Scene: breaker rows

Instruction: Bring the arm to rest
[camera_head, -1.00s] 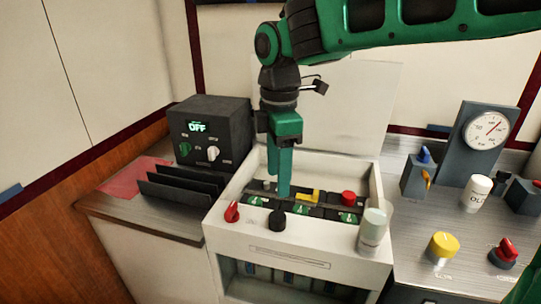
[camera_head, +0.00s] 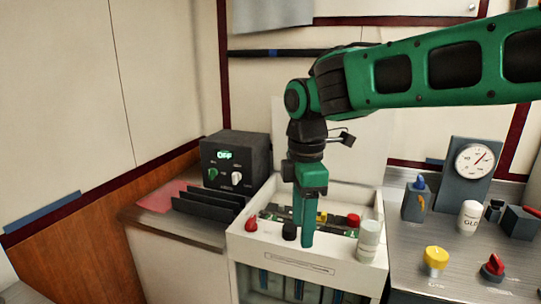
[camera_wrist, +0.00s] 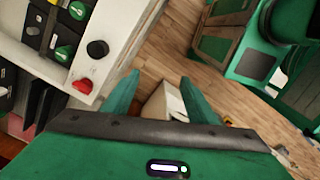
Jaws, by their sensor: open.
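My gripper (camera_head: 307,240) is green and points down at the front edge of the white breaker box (camera_head: 296,262) in the head view. In the wrist view its two green fingers (camera_wrist: 160,92) stand apart with nothing held between them. There the box's black knob (camera_wrist: 97,49) and red switch (camera_wrist: 83,86) lie to the left of the fingers. In the head view the arm covers part of the breaker row, and I cannot tell whether a fingertip touches the box.
A black unit (camera_head: 235,162) reading OFF stands at the left, with black upright plates (camera_head: 207,203) before it. A gauge (camera_head: 474,161), white bottle (camera_head: 469,219), yellow knob (camera_head: 436,258) and red knob (camera_head: 493,267) are at the right. A pale cup (camera_head: 369,242) stands on the box's front right.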

